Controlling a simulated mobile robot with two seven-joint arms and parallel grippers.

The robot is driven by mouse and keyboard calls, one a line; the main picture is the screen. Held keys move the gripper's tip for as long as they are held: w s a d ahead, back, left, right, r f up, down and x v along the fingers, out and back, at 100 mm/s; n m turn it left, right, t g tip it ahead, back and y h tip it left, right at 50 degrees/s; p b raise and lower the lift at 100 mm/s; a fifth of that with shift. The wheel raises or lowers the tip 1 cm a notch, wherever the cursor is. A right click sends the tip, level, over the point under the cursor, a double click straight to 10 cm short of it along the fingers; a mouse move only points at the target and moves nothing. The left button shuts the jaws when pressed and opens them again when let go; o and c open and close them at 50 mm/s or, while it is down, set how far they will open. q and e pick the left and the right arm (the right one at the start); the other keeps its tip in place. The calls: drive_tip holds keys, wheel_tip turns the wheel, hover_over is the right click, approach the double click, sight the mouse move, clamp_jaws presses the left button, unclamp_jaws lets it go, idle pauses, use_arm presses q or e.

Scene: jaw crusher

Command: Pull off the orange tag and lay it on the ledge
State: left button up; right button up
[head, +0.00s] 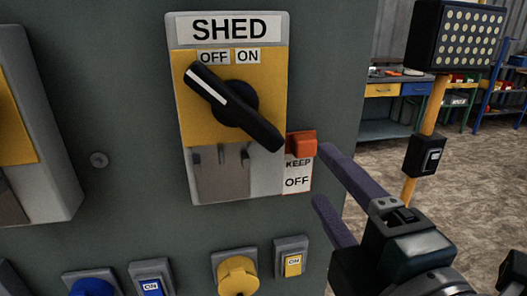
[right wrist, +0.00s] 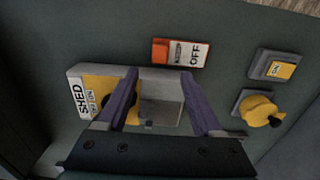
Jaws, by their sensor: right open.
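The orange tag (head: 301,143) has an orange block on top and a white label reading KEEP OFF below. It hangs at the lower right edge of the SHED switch panel, beside the lower end of the black handle. It also shows in the right wrist view (right wrist: 160,52), beyond my fingertips. My right gripper (head: 319,174) is open and empty, its two purple fingers just right of the tag; it also shows in the right wrist view (right wrist: 160,74). I cannot make out a clear ledge. My left gripper is not in view.
The black handle (head: 234,107) slants from upper left to lower right over the SHED panel (head: 279,60). A grey-brown pronged plate (head: 222,182) is below it. A yellow knob (head: 238,276) and yellow ON button (head: 292,265) are lower. A lamp post (head: 434,104) stands right.

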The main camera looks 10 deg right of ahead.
sight(304, 151)
drive_tip(key=w+p, duration=0.1)
drive_tip(key=w, duration=0.6)
drive_tip(key=shift+w, duration=0.4)
drive_tip(key=shift+c, duration=0.2)
clamp_jaws()
drive_tip(key=shift+s, duration=2.55)
drive_tip(key=shift+r, duration=0.1)
